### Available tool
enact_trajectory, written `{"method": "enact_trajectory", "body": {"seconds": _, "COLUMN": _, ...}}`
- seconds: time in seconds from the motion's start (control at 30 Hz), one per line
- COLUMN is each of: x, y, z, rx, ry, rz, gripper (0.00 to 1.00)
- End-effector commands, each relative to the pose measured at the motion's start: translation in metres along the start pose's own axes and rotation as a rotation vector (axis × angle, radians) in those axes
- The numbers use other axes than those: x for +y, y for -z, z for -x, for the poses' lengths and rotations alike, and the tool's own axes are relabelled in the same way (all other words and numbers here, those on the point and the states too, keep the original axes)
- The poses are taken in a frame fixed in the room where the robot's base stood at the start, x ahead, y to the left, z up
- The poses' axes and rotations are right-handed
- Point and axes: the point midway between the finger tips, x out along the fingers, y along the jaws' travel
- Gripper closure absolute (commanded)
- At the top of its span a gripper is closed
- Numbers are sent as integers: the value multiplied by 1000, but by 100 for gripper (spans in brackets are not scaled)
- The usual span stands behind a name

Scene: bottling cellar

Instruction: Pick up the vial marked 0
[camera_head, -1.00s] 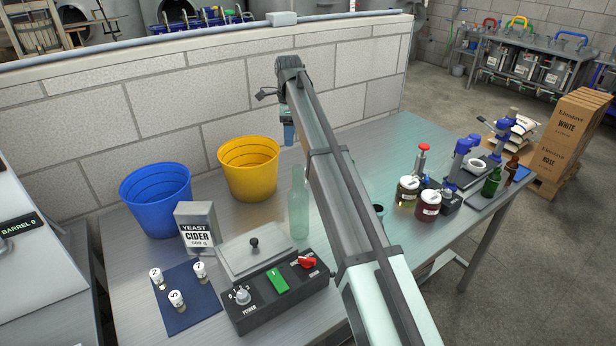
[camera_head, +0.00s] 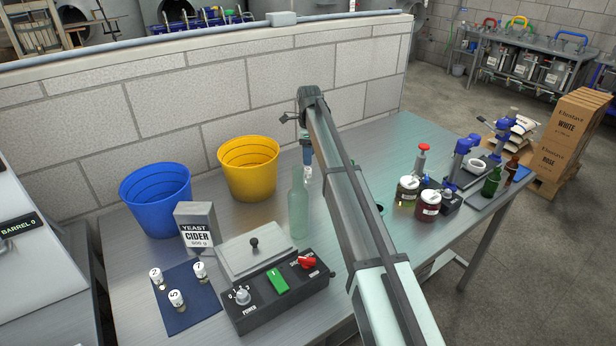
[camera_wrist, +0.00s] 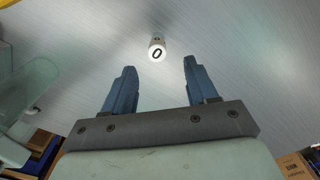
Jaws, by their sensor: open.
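The vial marked 0 (camera_wrist: 157,49) has a white cap with a black 0. In the wrist view it stands on the table ahead of my gripper (camera_wrist: 157,70), roughly centred between the blue fingertips and apart from them. My gripper is open and empty. In the head view my gripper (camera_head: 306,150) is above the table's back part, behind the pale green bottle (camera_head: 299,212). A small white piece just below the fingers, probably the vial (camera_head: 308,172), shows there, partly hidden.
Several other vials (camera_head: 176,299) stand on a dark blue mat (camera_head: 190,318) at the left. A yellow bucket (camera_head: 248,170), a blue bucket (camera_head: 156,200) and a yeast box (camera_head: 197,228) stand left of my gripper. Jars (camera_head: 428,206) stand to the right.

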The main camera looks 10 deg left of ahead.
Motion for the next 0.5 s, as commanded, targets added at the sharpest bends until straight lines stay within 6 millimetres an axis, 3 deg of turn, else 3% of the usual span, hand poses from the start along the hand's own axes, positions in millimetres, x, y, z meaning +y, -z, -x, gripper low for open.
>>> {"method": "enact_trajectory", "body": {"seconds": 0.13, "x": 1, "y": 0, "z": -25, "rx": 0, "ry": -1, "rz": 0, "gripper": 42}}
{"method": "enact_trajectory", "body": {"seconds": 0.5, "x": 2, "y": -1, "z": -50, "rx": 0, "ry": -1, "rz": 0, "gripper": 42}}
